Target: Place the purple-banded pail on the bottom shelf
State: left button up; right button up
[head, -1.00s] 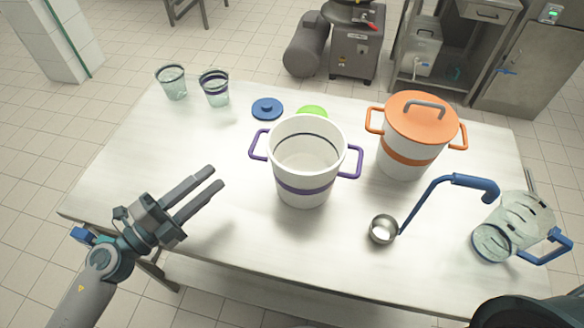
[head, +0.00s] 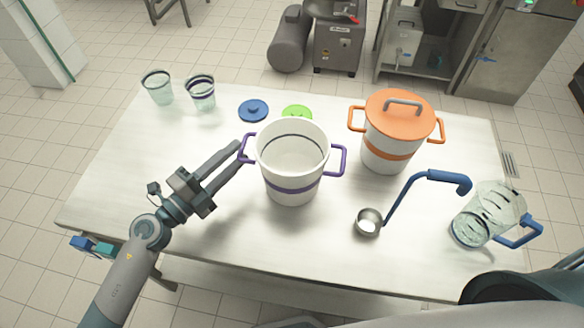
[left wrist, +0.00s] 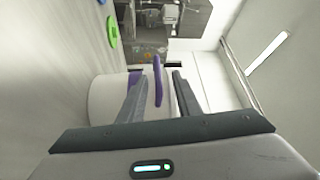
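The purple-banded pail (head: 291,183), white, open-topped and with two purple handles, stands upright on the white table (head: 330,262). My left gripper (head: 237,153) is at the pail's left handle (head: 248,149). In the left wrist view, the purple handle (left wrist: 158,79) shows between the two parted fingers (left wrist: 157,88), with the white pail wall (left wrist: 103,100) beyond. The fingers are open, and I cannot tell whether either touches the handle. My right gripper is not in view. I cannot tell which surface is the bottom shelf.
A lidded orange-banded pail (head: 386,148) stands right of the purple-banded one. A ladle (head: 369,222) and a clear pitcher (head: 486,216) are at the right. Two cups (head: 159,89) (head: 201,93), a blue lid (head: 254,110) and a green lid (head: 297,113) are at the back. A steel shelf unit (head: 462,72) stands behind.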

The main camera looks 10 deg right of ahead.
pick_arm(q)
jog(key=shift+x, duration=1.05)
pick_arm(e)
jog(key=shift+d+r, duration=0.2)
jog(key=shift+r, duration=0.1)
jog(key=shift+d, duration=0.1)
pick_arm(q)
jog(key=shift+w+d, duration=0.1)
jog(key=shift+w, duration=0.05)
jog(key=p+x, duration=0.2)
jog(key=x, duration=0.2)
jog(key=shift+w+d+f, duration=0.1)
jog(key=shift+w+d, duration=0.15)
jog(key=shift+w, duration=0.15)
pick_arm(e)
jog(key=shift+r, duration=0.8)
